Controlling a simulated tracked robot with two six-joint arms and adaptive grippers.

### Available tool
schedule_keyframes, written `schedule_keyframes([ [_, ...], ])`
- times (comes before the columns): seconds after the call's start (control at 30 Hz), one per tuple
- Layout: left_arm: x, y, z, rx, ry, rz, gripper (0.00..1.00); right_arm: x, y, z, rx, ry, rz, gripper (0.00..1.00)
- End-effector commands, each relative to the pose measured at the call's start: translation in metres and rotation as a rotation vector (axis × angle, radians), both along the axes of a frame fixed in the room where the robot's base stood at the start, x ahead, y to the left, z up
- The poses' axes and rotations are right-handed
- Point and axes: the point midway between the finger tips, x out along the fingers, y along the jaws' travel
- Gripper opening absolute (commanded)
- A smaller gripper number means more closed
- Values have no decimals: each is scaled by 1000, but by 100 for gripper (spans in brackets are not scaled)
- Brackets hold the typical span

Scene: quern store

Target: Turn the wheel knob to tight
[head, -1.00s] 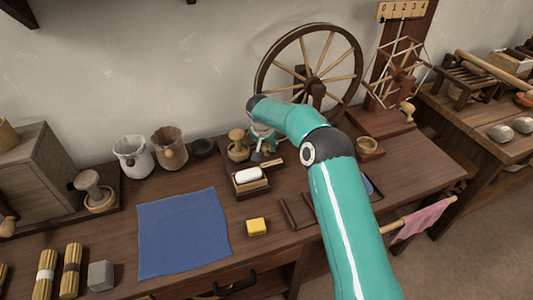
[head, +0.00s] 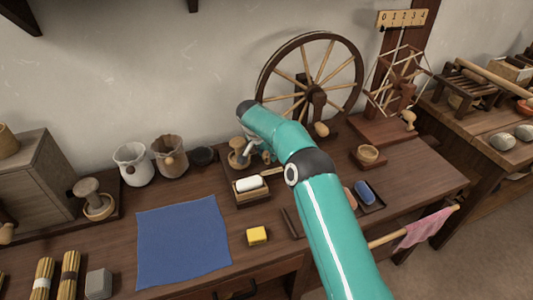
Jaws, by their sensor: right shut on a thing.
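The spinning wheel (head: 312,78) stands against the wall, with a pale wooden knob (head: 321,129) low at its front; no gripper is at that knob. My right gripper (head: 256,156) is far to its left, behind the soap tray and mostly hidden by its own arm. It is shut, apparently on the mushroom-shaped wooden knob (head: 237,145) with a round base, directly to its left; the contact is too small to see clearly. I cannot tell from the view which knob is the wheel knob, nor any tight mark. My left gripper is out of view.
A tray (head: 252,200) with white soap stands in front of the right gripper. A blue cloth (head: 183,242) and a yellow block (head: 257,235) lie in front. Two pots stand at left.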

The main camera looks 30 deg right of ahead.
Motion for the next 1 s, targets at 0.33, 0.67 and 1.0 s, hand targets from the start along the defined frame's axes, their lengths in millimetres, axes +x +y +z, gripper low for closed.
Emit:
schedule_keyframes([
  [0.33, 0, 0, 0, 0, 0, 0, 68, 1, 1, 0, 1, -2, 2, 62],
  [0.67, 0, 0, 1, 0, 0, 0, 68, 0, 3, 7, 0, -3, 2, 62],
  [1.0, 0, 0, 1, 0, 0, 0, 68, -8, 24, 62, 0, -5, 4, 62],
])
